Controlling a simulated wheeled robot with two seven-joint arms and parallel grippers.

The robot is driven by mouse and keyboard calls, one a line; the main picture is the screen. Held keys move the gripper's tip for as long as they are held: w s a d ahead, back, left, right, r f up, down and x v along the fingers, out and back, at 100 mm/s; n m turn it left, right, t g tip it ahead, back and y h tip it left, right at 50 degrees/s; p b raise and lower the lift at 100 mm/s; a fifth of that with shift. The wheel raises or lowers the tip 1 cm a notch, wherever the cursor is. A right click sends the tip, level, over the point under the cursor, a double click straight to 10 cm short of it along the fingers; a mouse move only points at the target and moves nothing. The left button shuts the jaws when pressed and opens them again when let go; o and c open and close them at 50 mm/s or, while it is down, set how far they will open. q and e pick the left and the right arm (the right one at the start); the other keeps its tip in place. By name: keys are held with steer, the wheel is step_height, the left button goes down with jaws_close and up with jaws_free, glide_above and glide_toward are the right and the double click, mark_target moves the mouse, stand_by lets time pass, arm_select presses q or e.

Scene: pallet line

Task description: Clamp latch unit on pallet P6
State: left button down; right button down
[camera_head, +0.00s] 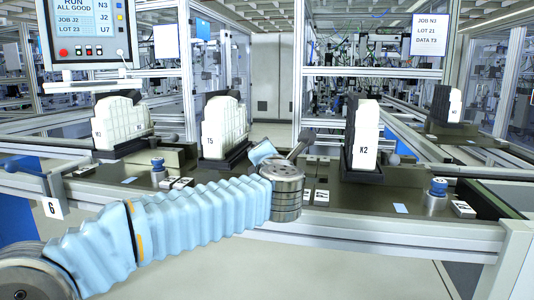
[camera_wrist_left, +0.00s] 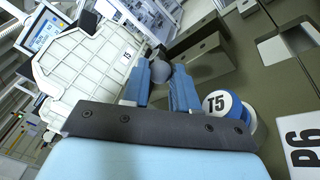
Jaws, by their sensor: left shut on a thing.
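My left gripper (camera_wrist_left: 161,84) is shut on a grey ball knob (camera_wrist_left: 162,72), seen between its blue fingers in the left wrist view. A white ribbed unit labelled T5 (camera_wrist_left: 85,65) stands left of the fingers. It also shows in the head view (camera_head: 225,125), upright in a dark holder. A blue-topped button with a T5 tag (camera_wrist_left: 222,104) is right of the fingers. A P6 plate (camera_wrist_left: 304,150) lies at the right edge. In the head view my left gripper (camera_head: 264,152) is mostly hidden behind its wrist, beside a grey lever (camera_head: 300,145). My right gripper is out of view.
Other white units stand in dark holders at left (camera_head: 120,122), at right, labelled K2 (camera_head: 365,138), and farther back right (camera_head: 446,104). Blue-topped buttons (camera_head: 157,165) (camera_head: 438,187) rise near the line's front rail (camera_head: 370,233). A screen (camera_head: 90,33) hangs upper left.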

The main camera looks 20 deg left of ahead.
arm_select(q)
steer(key=shift+a+f, duration=0.1)
steer(key=c, duration=1.1)
jaws_free()
steer(key=shift+s, duration=0.15)
steer(key=shift+c, duration=0.2)
steer(key=b+v, duration=0.2)
steer(key=v, duration=1.1)
steer(key=shift+s+d, duration=0.2)
steer(key=shift+s, duration=0.1)
